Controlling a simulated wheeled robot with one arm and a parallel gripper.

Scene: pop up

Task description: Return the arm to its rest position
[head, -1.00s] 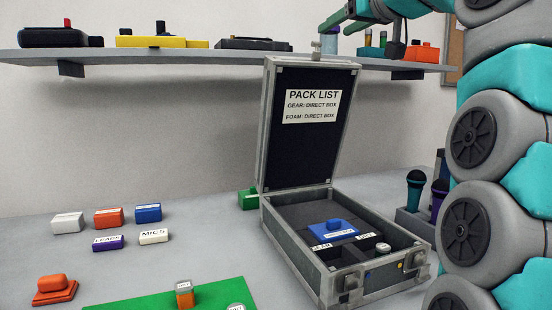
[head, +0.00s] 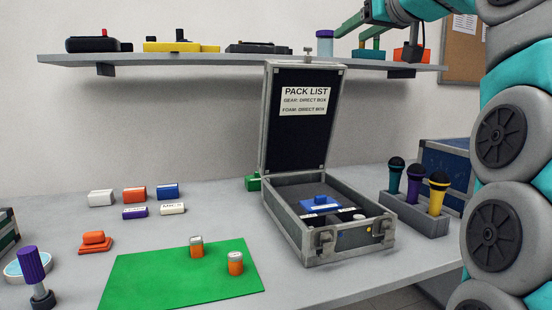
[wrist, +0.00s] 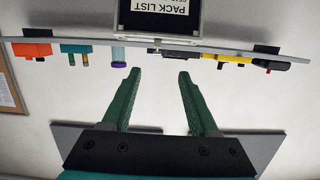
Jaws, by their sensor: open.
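My gripper (head: 360,28) shows at the top right of the head view, raised at the height of the wall shelf. In the wrist view my gripper (wrist: 159,78) has its two green fingers spread apart with nothing between them. That view is upside down and shows the shelf and the case lid beyond the fingertips. My arm (head: 497,140) runs down the right side of the head view. Its teal and grey links hide part of the room behind.
An open case (head: 350,245) with a pack-list lid (head: 300,140) stands on the table. The shelf (head: 250,60) carries several devices. A microphone holder (head: 412,218) stands right of the case. A green mat (head: 160,280) with two orange-banded jars (head: 236,263) lies in front.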

